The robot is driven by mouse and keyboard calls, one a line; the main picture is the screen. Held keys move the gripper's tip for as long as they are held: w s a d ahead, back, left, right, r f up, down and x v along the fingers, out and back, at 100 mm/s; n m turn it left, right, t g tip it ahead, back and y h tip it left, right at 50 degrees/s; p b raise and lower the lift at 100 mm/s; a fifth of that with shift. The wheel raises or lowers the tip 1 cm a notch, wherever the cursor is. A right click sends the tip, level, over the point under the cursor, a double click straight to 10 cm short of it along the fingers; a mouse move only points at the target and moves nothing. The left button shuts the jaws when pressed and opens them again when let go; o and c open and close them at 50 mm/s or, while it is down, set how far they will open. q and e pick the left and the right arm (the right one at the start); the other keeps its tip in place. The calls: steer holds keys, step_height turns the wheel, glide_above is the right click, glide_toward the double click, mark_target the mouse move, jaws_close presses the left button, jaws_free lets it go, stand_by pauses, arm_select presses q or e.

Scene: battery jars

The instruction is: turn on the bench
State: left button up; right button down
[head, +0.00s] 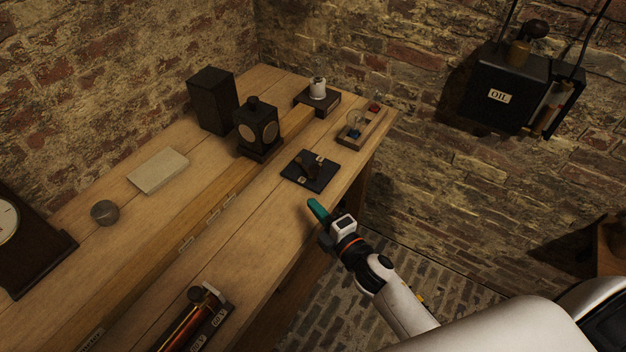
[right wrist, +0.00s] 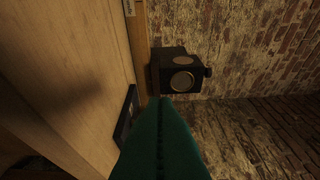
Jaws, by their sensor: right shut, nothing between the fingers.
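The wooden bench (head: 225,235) runs from the lower left to the back right. A black square plate (head: 325,184) with a dark, switch-like part (head: 312,166) on it lies near the bench's right edge; the part's exact position is hard to tell. The plate also shows edge-on in the right wrist view (right wrist: 124,118). My right gripper (head: 318,211), with teal fingers, is shut and empty. It is near the bench's right edge, on the near side of the plate and apart from it. Its fingers fill the lower middle of the right wrist view (right wrist: 160,140). My left gripper is out of view.
A wooden board (head: 372,128) with a small bulb and a red part sits beyond the plate. A black lantern-like box (head: 257,128), a taller black box (head: 212,102) and a white knob on a black base (head: 318,90) stand behind. An oil box (head: 505,90) hangs on the brick wall.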

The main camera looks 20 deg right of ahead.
steer(key=x, duration=0.6)
steer(key=shift+r+p, duration=0.1)
steer(key=shift+p, duration=0.25)
steer(key=w+d, duration=0.2)
steer(key=shift+d+p, duration=0.3)
steer(key=shift+p, duration=0.1)
steer(key=shift+w+d, duration=0.1)
steer(key=shift+d, duration=0.3)
steer(key=shift+d, duration=0.1)
